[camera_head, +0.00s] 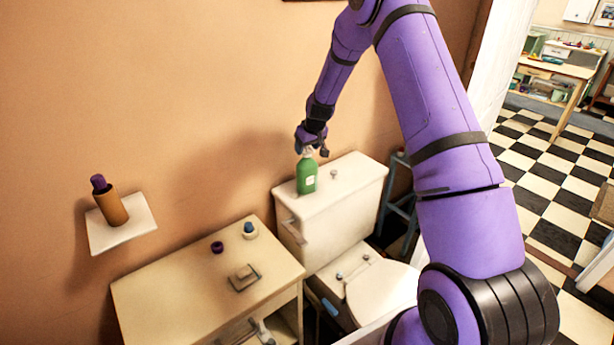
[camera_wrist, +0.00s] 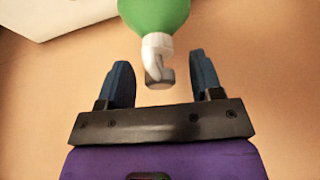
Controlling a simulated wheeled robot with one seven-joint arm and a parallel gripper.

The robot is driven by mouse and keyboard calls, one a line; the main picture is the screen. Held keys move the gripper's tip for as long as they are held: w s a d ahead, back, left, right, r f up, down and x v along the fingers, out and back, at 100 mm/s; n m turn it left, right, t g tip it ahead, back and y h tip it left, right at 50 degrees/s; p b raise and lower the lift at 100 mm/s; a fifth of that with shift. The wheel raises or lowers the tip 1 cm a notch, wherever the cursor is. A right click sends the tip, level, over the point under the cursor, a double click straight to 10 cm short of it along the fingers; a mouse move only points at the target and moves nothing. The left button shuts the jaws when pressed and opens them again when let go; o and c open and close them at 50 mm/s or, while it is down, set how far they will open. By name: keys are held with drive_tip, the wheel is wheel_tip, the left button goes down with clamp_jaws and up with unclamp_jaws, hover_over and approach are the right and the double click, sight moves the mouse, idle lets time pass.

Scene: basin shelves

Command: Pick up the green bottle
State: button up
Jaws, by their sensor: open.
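The green bottle (camera_head: 307,177) stands upright on the lid of the toilet tank (camera_head: 345,186), near its left end. It has a white pump top. My gripper (camera_head: 311,146) is at the bottle's top, pointing down from above. In the wrist view the green bottle (camera_wrist: 155,12) is at the top edge, with its white neck and grey-tipped nozzle between the two blue fingers of my gripper (camera_wrist: 160,82). The fingers are apart, with a gap on each side of the nozzle. Most of the bottle's body is out of the wrist view.
A wooden cabinet (camera_head: 180,285) left of the toilet carries a soap dish (camera_head: 245,277), a small purple item (camera_head: 217,247) and a small cup (camera_head: 250,231). A wall shelf (camera_head: 135,232) holds an orange-brown bottle (camera_head: 111,208). The wall is close behind the tank.

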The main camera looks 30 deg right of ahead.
drive_tip(key=shift+w+f, duration=0.15)
drive_tip(key=shift+f, duration=0.2)
clamp_jaws()
drive_tip(key=shift+r, duration=0.15)
